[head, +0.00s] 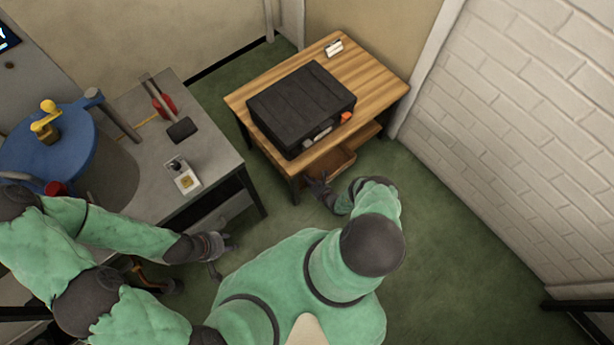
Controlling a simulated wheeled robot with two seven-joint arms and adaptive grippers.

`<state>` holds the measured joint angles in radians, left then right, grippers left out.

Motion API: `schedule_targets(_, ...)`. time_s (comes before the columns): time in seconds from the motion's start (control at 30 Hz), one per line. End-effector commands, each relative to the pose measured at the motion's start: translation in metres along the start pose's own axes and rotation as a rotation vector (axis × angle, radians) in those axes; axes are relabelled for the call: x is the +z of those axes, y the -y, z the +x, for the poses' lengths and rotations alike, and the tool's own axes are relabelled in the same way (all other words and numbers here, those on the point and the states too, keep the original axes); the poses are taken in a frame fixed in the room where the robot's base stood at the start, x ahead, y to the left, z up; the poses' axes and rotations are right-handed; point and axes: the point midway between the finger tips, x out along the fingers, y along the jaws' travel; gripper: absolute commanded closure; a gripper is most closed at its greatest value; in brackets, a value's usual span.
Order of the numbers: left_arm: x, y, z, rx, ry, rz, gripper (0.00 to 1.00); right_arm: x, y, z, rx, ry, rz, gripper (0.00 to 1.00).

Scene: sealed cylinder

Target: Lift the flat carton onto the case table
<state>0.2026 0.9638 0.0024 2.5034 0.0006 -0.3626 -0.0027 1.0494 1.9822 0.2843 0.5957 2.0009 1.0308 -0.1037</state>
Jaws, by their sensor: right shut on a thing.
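The case table (383,90) is a striped wooden table with a large black case (300,100) on its top. A flat brown carton (336,163) shows low at the table's front side, below the top and partly hidden by it. My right gripper (318,184) is at the near edge of the carton and shut on it. Its fingers are small and dark here, so the exact hold is hard to see. My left gripper (226,254) is empty, with its fingers apart, near the grey bench's front corner.
A small white card holder (334,47) stands at the table's back. The case fills most of the top, leaving a bare strip at the right. A grey bench (210,150) with a blue round drum (45,155) stands left. A white brick wall (530,130) is right.

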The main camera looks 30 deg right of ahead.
Motion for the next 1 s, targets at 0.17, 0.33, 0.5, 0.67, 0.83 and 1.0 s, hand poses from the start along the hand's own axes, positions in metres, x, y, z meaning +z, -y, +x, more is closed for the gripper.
schedule_targets(0.17, 0.0, 0.0, 0.0, 0.0, 0.0, 0.0, 0.6, -0.001, 0.0, 0.0, 0.0, -0.001, 0.001, 1.0)
schedule_targets(0.33, 0.0, 0.0, 0.0, 0.0, 0.0, 0.0, 0.6, 0.0, 0.0, 0.0, 0.0, -0.001, 0.001, 0.64)
schedule_targets(0.5, 0.0, 0.0, 0.0, 0.0, 0.0, 0.0, 0.6, 0.0, 0.0, 0.0, 0.0, 0.0, 0.001, 0.64)
schedule_targets(0.67, 0.0, 0.0, 0.0, 0.0, 0.0, 0.0, 0.6, 0.0, 0.0, -0.001, 0.0, 0.0, 0.001, 0.64)
schedule_targets(0.83, 0.0, 0.0, 0.0, 0.0, 0.0, 0.0, 0.6, -0.001, 0.001, -0.011, -0.001, -0.001, 0.003, 0.64)
schedule_targets(1.0, 0.0, 0.0, 0.0, 0.0, 0.0, 0.0, 0.6, -0.001, 0.002, -0.035, -0.002, -0.002, 0.003, 0.64)
